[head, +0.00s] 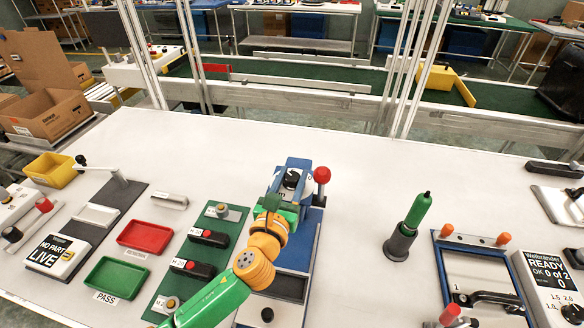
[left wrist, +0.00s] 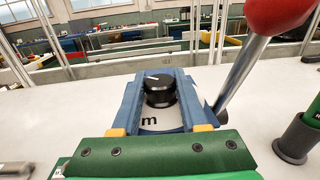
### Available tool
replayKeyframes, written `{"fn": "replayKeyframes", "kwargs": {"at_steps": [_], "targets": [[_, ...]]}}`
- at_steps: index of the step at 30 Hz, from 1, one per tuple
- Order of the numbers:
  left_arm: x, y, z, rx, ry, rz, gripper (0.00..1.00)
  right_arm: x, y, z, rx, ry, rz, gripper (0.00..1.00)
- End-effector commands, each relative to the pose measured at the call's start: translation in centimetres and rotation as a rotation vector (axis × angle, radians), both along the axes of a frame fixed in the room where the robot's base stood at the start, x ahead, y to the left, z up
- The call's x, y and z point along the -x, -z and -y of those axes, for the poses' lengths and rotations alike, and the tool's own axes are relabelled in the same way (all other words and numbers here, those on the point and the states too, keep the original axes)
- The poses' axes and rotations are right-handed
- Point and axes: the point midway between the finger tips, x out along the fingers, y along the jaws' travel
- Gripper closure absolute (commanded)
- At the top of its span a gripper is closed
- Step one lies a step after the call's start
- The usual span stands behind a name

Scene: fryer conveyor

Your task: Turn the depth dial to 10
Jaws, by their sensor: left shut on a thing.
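The black depth dial (head: 291,180) sits on top of a blue press-like device (head: 296,163) in the middle of the table. In the left wrist view the dial (left wrist: 160,90) lies between the two blue fingers, and its white pointer mark points to the left. A dark letter "m" shows on the pale face below it; the scale numbers cannot be read. My left gripper (left wrist: 160,104) is shut on the dial. In the head view my green and orange left arm reaches it from below. My right gripper is in neither view.
A red ball-topped lever (head: 321,175) stands just right of the dial. A green driver (head: 418,212) stands in a dark holder further right. Red (head: 145,237) and green (head: 117,278) trays and a green fixture board lie left. White table is clear behind the device.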

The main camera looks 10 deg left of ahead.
Motion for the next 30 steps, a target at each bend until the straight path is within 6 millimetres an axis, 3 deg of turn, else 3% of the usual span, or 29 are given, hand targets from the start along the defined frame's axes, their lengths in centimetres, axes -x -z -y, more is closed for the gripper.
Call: {"fn": "replayKeyframes", "kwargs": {"at_steps": [1, 6, 14, 20, 30], "targets": [[0.0, -0.6, -0.2, -0.008, 0.039, -0.001, 1.0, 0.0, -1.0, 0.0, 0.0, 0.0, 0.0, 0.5], [-0.1, -0.3, -0.2, -0.008, 0.201, 0.001, 1.0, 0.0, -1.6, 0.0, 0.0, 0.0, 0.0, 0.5], [-0.2, 0.3, -0.3, -0.006, 0.445, 0.002, 1.0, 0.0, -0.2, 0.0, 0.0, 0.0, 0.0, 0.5], [-0.2, 0.7, -0.3, -0.005, 0.633, 0.005, 1.0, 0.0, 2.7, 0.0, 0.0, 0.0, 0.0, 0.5], [-0.3, 0.9, -0.2, 0.0, 0.936, 0.008, 1.0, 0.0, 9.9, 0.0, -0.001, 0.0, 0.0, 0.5]]}}
